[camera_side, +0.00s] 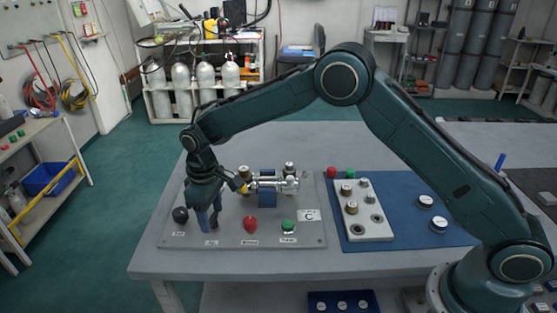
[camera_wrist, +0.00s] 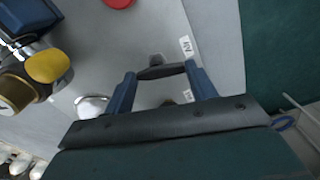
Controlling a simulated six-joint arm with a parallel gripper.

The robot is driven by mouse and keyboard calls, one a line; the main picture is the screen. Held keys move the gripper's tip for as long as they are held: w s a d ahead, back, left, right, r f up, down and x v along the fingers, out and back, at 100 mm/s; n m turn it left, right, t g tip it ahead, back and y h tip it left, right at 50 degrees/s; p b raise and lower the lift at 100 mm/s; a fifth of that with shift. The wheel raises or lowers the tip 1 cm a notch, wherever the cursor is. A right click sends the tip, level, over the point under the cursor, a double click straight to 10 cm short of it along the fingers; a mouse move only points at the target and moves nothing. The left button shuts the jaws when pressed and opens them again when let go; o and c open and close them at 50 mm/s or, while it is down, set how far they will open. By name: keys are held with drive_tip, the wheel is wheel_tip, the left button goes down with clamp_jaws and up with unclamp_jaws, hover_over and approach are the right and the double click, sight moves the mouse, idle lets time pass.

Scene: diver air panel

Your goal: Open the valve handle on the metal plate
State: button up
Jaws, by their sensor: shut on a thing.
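The grey metal plate (camera_side: 268,238) lies on the table in the side view; its bare surface also fills much of the wrist view (camera_wrist: 105,35). My gripper (camera_side: 209,226) points down over the left part of the plate. In the wrist view its two blue fingers (camera_wrist: 162,74) stand on either side of a dark valve handle (camera_wrist: 160,70), shut on it. The handle lies crosswise between the fingertips, beside a small white label. In the side view the fingers mostly hide the handle.
A silver valve assembly with a yellow knob (camera_side: 244,174) stands close right of my gripper. The plate also carries a black knob (camera_side: 180,215), a red button (camera_side: 250,224) and a green button (camera_side: 288,227). A blue mat (camera_side: 415,235) with a fitting board lies to the right.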

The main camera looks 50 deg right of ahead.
sight(213, 218)
drive_tip(key=shift+r+n, duration=0.1)
drive_tip(key=shift+n, duration=0.4)
drive_tip(key=o, duration=1)
wheel_tip(213, 218, up, 14)
drive_tip(key=shift+f, duration=0.15)
idle(0.5)
